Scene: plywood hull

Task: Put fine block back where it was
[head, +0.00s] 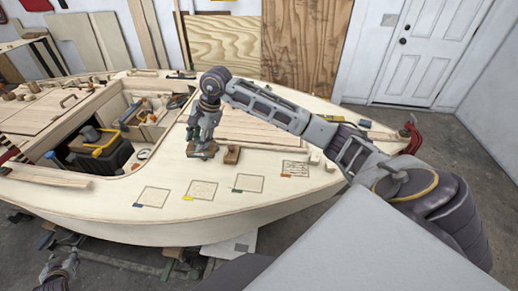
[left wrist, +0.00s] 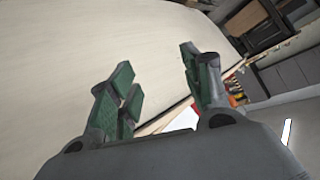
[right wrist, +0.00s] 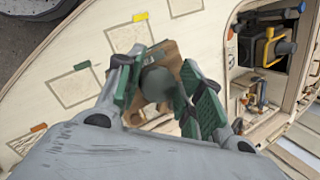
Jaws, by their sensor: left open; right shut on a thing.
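I cannot read a grade on either block. Drawn outlines lie along the near deck: one with a blue tag (head: 153,197), one with a yellow tag (head: 202,190), one with a green tag (head: 249,183), one with an orange tag (head: 295,169). My left gripper (head: 62,270) is open and empty, low at the left, beside the hull.
The pale plywood deck (head: 110,195) is clear around the near outlines. An open cockpit at left holds a dark toolbox (head: 100,152) with a yellow handle and other tools. A red clamp (head: 411,137) is at the far right deck edge.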

